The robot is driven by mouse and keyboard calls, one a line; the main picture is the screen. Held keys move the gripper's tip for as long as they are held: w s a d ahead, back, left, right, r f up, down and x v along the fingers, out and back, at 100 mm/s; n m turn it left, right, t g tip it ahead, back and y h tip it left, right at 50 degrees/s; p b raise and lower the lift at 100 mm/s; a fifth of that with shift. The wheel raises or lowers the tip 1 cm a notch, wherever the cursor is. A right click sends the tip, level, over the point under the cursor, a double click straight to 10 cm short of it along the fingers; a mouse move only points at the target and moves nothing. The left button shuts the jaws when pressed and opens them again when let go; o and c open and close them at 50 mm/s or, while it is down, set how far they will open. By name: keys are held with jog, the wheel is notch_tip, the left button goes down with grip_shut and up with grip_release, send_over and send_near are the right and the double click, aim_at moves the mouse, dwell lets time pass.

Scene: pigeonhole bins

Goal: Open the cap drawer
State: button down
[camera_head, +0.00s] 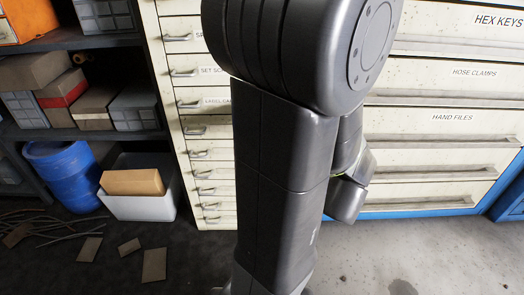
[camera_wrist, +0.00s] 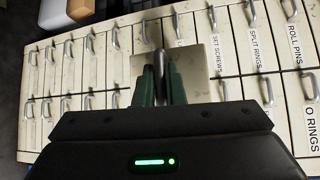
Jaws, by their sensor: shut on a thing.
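In the wrist view my gripper (camera_wrist: 161,84) has its two dark green fingers close together, shut on a grey bar handle (camera_wrist: 158,59). A plain pale grey-beige plate (camera_wrist: 193,62) lies behind the fingers and looks larger and nearer than the drawer fronts; I cannot tell whether it is a pulled-out drawer front. No cap label is readable there. In the head view the small-drawer cabinet (camera_head: 205,130) has a column of cream drawers with grey handles. My arm covers part of it and hides my gripper.
Wide drawers (camera_head: 440,130) labelled hex keys, hose clamps and hand files stand at the right. At left are a dark shelf with boxes, a blue barrel (camera_head: 65,172) and a white bin (camera_head: 140,205). Brown scraps and cables lie on the left floor; the front right floor is mostly clear.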

jog(key=shift+s, duration=0.2)
jog(key=c, duration=1.5)
grip_release()
jog(key=shift+d, duration=0.15)
jog(key=p+v, duration=0.2)
jog(key=v, duration=1.1)
jog(key=shift+s+d, duration=0.25)
jog(key=shift+w+a, duration=0.1)
jog(key=shift+b+x, duration=1)
jog(key=shift+x, duration=5.75)
